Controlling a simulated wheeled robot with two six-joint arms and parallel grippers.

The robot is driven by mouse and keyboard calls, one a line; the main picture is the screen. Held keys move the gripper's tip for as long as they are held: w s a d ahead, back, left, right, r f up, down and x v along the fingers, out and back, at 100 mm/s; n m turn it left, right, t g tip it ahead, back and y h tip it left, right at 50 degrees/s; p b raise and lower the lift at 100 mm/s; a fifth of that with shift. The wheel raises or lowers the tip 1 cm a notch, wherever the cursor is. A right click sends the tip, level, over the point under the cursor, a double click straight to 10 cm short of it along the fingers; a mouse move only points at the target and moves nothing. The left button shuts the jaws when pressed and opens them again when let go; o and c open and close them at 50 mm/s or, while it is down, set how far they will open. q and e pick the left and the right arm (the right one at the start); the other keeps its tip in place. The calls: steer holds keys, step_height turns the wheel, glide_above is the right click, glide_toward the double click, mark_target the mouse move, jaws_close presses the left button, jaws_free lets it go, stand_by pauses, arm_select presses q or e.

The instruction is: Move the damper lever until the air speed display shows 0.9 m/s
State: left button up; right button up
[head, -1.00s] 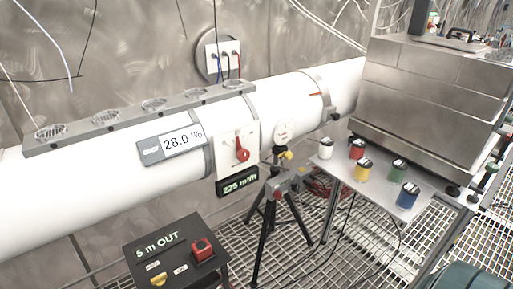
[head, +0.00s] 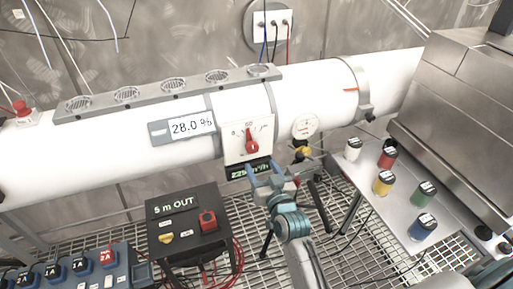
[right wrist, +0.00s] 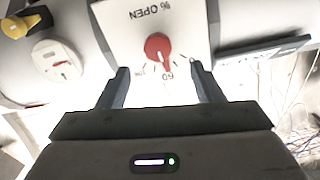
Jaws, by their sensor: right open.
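The red damper lever (head: 251,143) sits on a white dial panel (head: 236,150) on the white duct. It also shows in the right wrist view (right wrist: 158,47), where the panel is marked "% OPEN" and the lever's pointer is near 60. My right gripper (head: 267,178) is open and empty just below the panel; in the wrist view its fingers (right wrist: 161,80) stand either side below the lever, apart from it. A display on the duct (head: 192,125) reads 28.0 %. A green display (head: 245,171) under the panel reads about 225 m³/h, partly hidden by my gripper. No readable m/s display shows.
A round gauge (head: 305,127) and yellow-handled valve (head: 303,152) are right of the panel. A black "5 m OUT" box (head: 165,235) stands below left. Coloured jars stand on a side table (head: 391,207) at right.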

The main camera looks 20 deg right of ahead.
mark_target(253, 149)
steer(key=w+p, duration=0.1)
steer(key=w, duration=0.5)
steer(key=shift+w+d+p, duration=0.1)
steer(key=shift+w+p, duration=0.15)
steer(key=shift+p, duration=0.15)
steer(key=shift+w, duration=0.8)
